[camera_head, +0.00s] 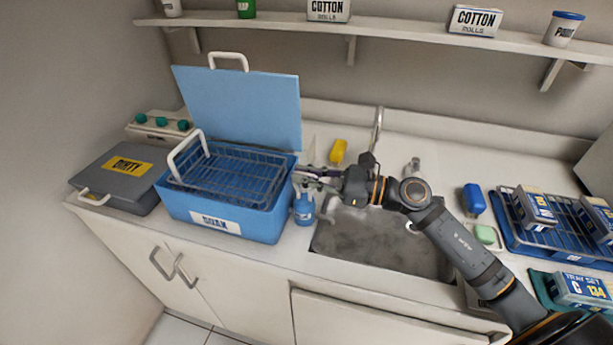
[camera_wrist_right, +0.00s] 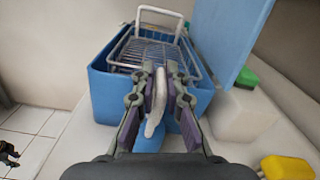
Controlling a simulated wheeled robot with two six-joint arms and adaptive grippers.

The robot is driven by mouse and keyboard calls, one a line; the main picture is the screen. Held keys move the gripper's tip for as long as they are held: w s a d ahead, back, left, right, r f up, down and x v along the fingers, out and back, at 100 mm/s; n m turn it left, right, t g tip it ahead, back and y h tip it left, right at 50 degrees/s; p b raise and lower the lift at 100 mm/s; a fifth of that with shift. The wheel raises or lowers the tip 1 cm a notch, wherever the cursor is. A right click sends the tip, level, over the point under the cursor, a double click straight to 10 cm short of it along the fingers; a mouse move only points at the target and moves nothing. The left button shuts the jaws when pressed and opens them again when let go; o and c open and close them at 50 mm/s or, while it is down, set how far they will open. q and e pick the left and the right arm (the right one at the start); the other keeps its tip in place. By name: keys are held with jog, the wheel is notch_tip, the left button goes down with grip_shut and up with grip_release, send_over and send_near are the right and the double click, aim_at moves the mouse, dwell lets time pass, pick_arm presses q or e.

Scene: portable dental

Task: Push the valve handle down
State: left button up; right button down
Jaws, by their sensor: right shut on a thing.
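The valve handle is a pale lever (camera_wrist_right: 156,102) at the near end of the blue tub (camera_head: 215,215). In the right wrist view it stands between the two fingers of my right gripper (camera_wrist_right: 159,75), tilted slightly. In the head view my right gripper (camera_head: 301,177) is at the right end of the tub, shut on the handle, which the fingers mostly hide there. The tub also shows in the right wrist view (camera_wrist_right: 104,97). My left gripper is not in view.
A wire basket with a white handle (camera_head: 186,143) sits in the tub, whose blue lid (camera_head: 240,95) stands open behind. The sink (camera_head: 375,245) lies to the right. A yellow block (camera_head: 338,151) lies behind.

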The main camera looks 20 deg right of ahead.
jog(key=c, duration=1.4)
grip_release()
jog(key=shift+w+f, duration=0.1)
jog(key=shift+f, duration=0.2)
jog(key=shift+r, duration=0.1)
jog(key=shift+r, duration=0.25)
notch_tip(320, 180, up, 9)
jog(key=shift+r, duration=0.2)
jog(key=shift+r, duration=0.1)
